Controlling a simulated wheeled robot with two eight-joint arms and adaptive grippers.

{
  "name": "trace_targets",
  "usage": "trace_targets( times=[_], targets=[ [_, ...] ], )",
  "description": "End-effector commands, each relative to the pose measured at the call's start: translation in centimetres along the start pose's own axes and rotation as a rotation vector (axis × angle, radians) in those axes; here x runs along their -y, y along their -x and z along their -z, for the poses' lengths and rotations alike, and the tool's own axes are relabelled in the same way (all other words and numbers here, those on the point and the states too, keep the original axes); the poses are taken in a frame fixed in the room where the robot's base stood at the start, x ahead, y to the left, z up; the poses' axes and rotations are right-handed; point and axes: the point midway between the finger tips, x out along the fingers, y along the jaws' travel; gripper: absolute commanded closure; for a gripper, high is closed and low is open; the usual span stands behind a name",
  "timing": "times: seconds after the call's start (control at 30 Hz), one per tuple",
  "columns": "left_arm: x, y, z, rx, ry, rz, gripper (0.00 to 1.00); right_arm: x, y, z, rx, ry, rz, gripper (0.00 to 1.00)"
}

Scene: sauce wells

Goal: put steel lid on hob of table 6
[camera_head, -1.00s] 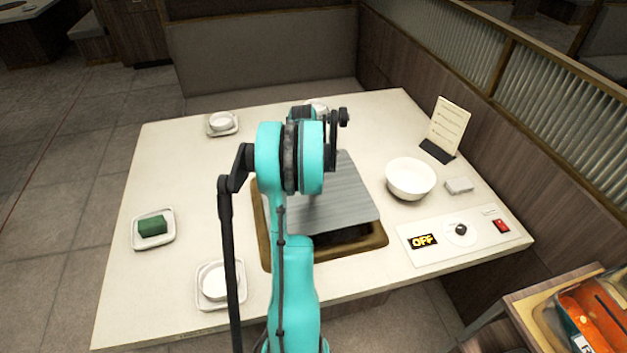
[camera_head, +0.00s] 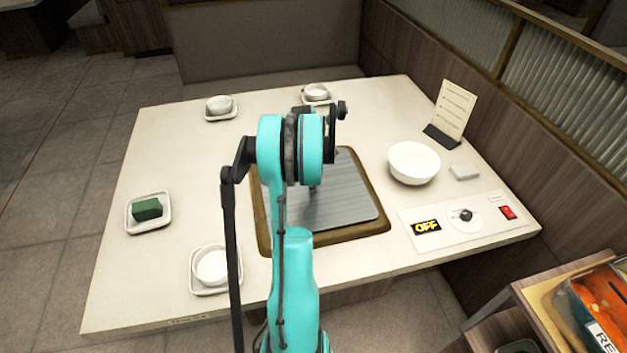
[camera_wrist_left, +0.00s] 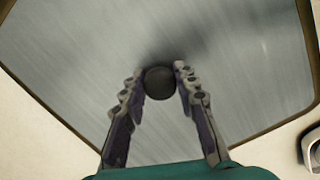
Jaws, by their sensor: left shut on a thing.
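The steel lid (camera_head: 345,203) is a flat brushed plate. It lies over the hob opening, inside the brown hob frame (camera_head: 352,234) in the table top, and looks level. Its near edge runs close along the frame. My arm hides its left part in the head view. In the left wrist view the lid (camera_wrist_left: 75,60) fills most of the picture, with a round dark knob (camera_wrist_left: 159,83). My left gripper (camera_wrist_left: 159,76) has its two fingers on either side of that knob, shut on it. In the head view the fingers are mostly hidden behind my arm. My right gripper is not in view.
The white table (camera_head: 150,285) carries a white bowl (camera_head: 414,163), a menu stand (camera_head: 452,112) and a control panel reading OFF (camera_head: 427,227). A green block (camera_head: 146,209) sits on a left saucer. Small bowls on saucers stand around. An orange-filled box (camera_head: 600,305) is at lower right.

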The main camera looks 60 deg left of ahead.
Motion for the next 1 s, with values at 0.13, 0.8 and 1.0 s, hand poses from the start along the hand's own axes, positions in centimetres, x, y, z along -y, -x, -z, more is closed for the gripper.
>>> trace_targets(
  times=[0.13,0.8,1.0],
  targets=[
    [0.00,0.06,-0.01,0.000,0.000,0.000,1.00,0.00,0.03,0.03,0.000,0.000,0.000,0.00],
    [0.02,-0.69,0.08,0.000,0.000,0.001,1.00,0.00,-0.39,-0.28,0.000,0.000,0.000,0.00],
    [0.04,-0.71,0.08,0.000,0.000,0.001,0.50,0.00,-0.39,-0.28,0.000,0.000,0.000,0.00]
  ],
)
